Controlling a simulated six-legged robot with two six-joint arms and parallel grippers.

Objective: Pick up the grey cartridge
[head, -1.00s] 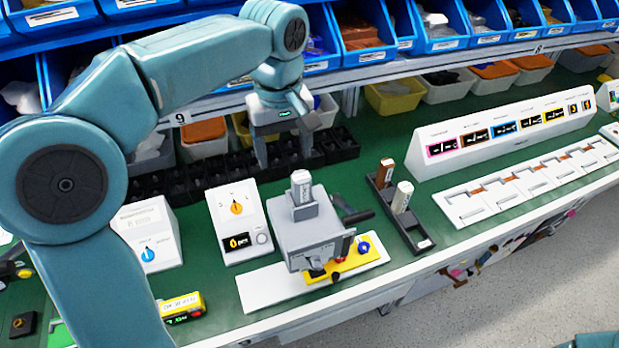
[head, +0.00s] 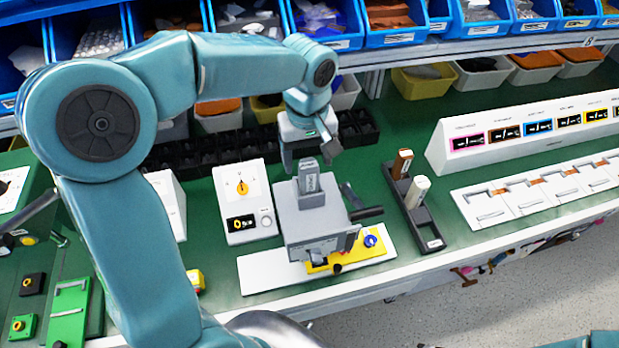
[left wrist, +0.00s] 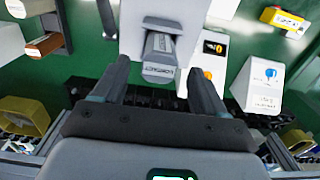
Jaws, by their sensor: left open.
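The grey cartridge (head: 309,177) stands upright in the top of a grey machine (head: 312,221) on the bench. In the left wrist view the cartridge (left wrist: 160,58) shows its printed end between my fingers, with the machine (left wrist: 150,14) beyond it. My left gripper (head: 308,158) is open, just behind and above the cartridge in the head view. In the left wrist view the left gripper (left wrist: 163,82) has one finger on each side of the cartridge, with gaps visible. Whether the fingertips reach down past its top is unclear. My right gripper is not in view.
A black rack (head: 419,216) with a brown cartridge (head: 402,164) and a white cartridge (head: 417,191) stands right of the machine. A dark handle (head: 366,213) sticks out at the machine's right. A white dial box (head: 243,203) stands left. Black trays and bins line the back.

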